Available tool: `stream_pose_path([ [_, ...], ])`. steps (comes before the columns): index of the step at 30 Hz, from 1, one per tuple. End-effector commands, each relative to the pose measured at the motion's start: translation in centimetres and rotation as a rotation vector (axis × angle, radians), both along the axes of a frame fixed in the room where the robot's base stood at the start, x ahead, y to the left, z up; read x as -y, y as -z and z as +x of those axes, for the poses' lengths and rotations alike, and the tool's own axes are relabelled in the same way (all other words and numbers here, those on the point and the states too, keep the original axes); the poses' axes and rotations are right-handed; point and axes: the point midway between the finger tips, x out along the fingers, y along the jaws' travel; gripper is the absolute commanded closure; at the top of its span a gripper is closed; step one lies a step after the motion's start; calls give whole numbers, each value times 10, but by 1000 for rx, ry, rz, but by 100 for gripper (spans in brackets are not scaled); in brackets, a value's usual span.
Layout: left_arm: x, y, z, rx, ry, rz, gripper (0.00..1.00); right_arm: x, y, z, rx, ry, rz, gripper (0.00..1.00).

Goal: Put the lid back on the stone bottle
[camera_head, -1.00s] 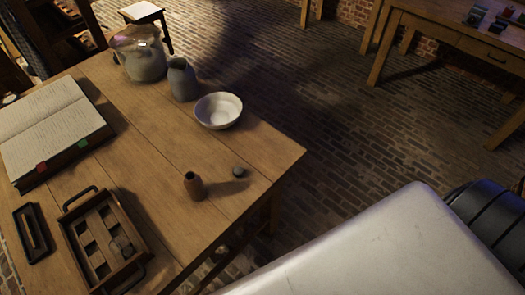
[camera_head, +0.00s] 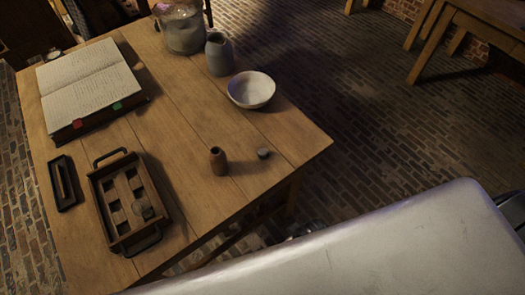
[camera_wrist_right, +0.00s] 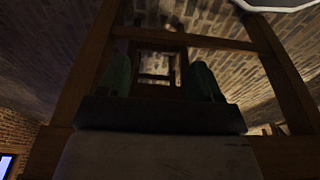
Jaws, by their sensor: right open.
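A small brown bottle (camera_head: 218,161) stands upright on the wooden table, its dark mouth open on top. A small round grey piece, which looks like the lid (camera_head: 263,153), lies on the table just right of the bottle, apart from it. In the right wrist view my right gripper (camera_wrist_right: 162,78) shows two dark greenish fingers spread apart, with nothing between them. Neither the bottle nor the lid can be made out in that view. Neither gripper shows in the head view, and my left gripper is not seen.
The wooden table (camera_head: 185,135) also holds a white bowl (camera_head: 251,89), a grey jug (camera_head: 219,54), a large glass jar (camera_head: 182,27), an open book (camera_head: 85,85), a compartmented wooden tray (camera_head: 130,200) and a small black tray (camera_head: 63,185). Bare wood surrounds the bottle.

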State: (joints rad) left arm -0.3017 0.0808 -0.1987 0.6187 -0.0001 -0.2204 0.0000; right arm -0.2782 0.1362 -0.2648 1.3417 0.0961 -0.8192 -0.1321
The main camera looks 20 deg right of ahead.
Motion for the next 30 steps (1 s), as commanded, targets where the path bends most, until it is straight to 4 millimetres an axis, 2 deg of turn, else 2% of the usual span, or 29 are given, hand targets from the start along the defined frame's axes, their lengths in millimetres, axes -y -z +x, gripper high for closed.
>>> stream_pose_path([
  [1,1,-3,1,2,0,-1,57,-9,-31,19,24,-30,13,35],
  [6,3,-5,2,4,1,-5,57,-28,-103,47,54,-113,38,35],
  [14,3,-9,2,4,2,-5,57,-49,-187,61,95,-242,62,35],
  [18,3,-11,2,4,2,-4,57,-69,-237,70,129,-406,73,35],
  [24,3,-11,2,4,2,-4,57,-93,-260,88,147,-685,60,35],
  [30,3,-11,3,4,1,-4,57,-109,-266,113,146,-958,21,35],
])
